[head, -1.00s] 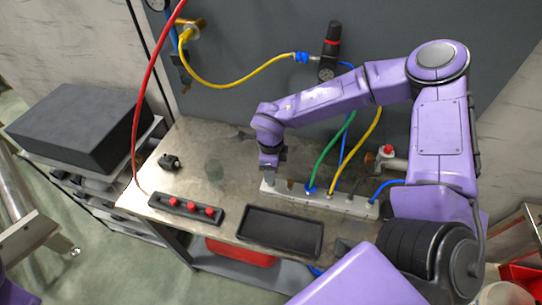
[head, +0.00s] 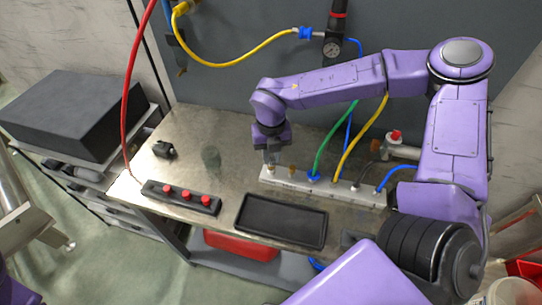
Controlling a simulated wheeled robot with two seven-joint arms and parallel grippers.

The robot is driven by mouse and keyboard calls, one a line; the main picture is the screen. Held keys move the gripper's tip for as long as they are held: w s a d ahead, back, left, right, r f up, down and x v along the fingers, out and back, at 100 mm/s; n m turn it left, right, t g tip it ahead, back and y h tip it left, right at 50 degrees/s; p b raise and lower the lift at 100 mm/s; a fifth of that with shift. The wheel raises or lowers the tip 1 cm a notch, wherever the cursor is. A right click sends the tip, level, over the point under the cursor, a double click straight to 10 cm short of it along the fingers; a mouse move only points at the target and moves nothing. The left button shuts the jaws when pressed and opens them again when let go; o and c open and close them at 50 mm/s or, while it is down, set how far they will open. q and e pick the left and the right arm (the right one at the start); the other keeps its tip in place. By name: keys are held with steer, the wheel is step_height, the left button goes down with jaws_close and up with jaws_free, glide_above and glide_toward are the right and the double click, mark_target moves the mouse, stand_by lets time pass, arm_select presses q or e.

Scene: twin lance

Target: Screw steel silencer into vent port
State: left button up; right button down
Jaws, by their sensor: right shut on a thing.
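My right gripper (head: 271,150) points down over the left end of the white manifold (head: 325,189). It is shut on a small greyish piece, apparently the steel silencer (head: 272,158), which is mostly hidden by the fingers. The piece's lower end is at or just above the leftmost port; I cannot tell whether it is in the thread. A brass-coloured fitting (head: 292,170) stands in the port beside it. Green, yellow and blue hoses join the manifold further right. My left gripper is not in view.
A black tray (head: 281,221) and a dark holder (head: 155,193) with red knobs lie along the bench's front. A small black part (head: 163,149) lies at the back left. A red valve handle (head: 395,135) stands behind the manifold.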

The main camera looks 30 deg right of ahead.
steer(key=m+b, duration=0.2)
steer(key=m, duration=0.1)
steer(key=m+b, duration=0.1)
steer(key=m, duration=0.2)
steer(key=f+m+b, duration=0.1)
steer(key=m+b, duration=0.1)
steer(key=m, duration=0.1)
steer(key=shift+m+b, duration=0.3)
steer(key=shift+s+r+m, duration=0.1)
steer(key=shift+r+m, duration=0.15)
steer(key=shift+m, duration=0.25)
steer(key=shift+r, duration=0.2)
steer(key=c, duration=1.1)
jaws_free()
steer(key=shift+c, duration=0.2)
